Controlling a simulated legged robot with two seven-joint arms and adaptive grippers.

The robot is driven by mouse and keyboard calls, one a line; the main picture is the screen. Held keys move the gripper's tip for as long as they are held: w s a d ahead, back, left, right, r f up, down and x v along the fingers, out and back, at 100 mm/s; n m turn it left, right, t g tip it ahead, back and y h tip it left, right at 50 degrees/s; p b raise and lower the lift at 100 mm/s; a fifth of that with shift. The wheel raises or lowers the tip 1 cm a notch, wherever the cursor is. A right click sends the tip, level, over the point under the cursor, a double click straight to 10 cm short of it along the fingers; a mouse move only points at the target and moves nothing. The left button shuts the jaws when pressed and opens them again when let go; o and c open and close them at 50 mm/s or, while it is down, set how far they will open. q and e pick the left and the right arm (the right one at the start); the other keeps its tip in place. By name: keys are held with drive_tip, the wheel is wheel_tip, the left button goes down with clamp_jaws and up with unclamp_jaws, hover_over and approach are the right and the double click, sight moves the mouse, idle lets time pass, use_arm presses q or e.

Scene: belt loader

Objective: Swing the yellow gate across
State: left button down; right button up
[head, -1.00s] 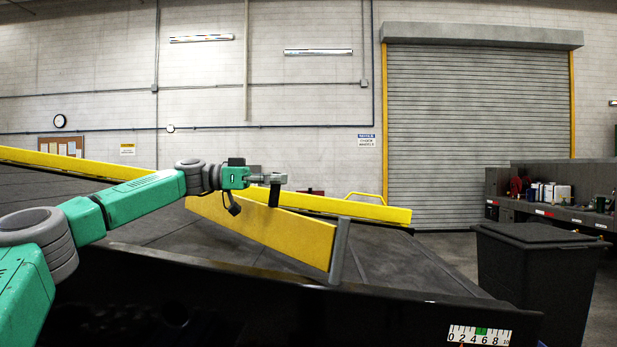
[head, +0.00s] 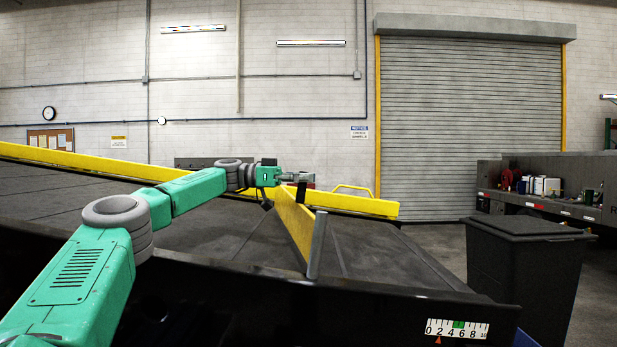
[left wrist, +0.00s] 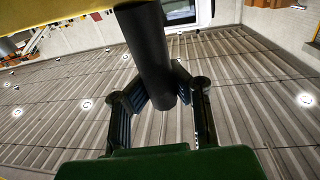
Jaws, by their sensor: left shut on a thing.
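The yellow gate (head: 294,222) is a flat board hinged at a grey post (head: 316,244) near the front edge of the dark belt bed. It points away from me over the belt, its far end close to the yellow back rail (head: 345,201). My left gripper (head: 302,183) is at the far end of the gate, shut on a dark upright handle (head: 301,192). In the left wrist view the handle (left wrist: 150,55) is a dark round bar between the two fingers (left wrist: 162,95). My right gripper is not in view.
The dark belt bed (head: 215,228) is bare around the gate. A scale plate (head: 457,329) with numbers is on the front side. A black bin (head: 522,265) stands at the right, before a bench (head: 550,190) with small items. A closed roller door (head: 470,130) is behind.

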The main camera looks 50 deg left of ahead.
use_arm(q)
drive_tip(key=shift+w+d, duration=0.3)
drive_tip(key=shift+w, duration=0.35)
drive_tip(key=shift+w+d, duration=0.25)
drive_tip(key=shift+w, duration=0.4)
drive_tip(key=c, duration=1.6)
unclamp_jaws()
drive_tip(key=shift+o, duration=1.2)
drive_tip(key=shift+a+f, duration=0.1)
drive_tip(key=shift+a, duration=0.1)
drive_tip(key=v, duration=1.2)
drive_tip(key=shift+w+a+f, duration=0.15)
drive_tip(key=shift+a+f, duration=0.1)
drive_tip(key=shift+f, duration=0.15)
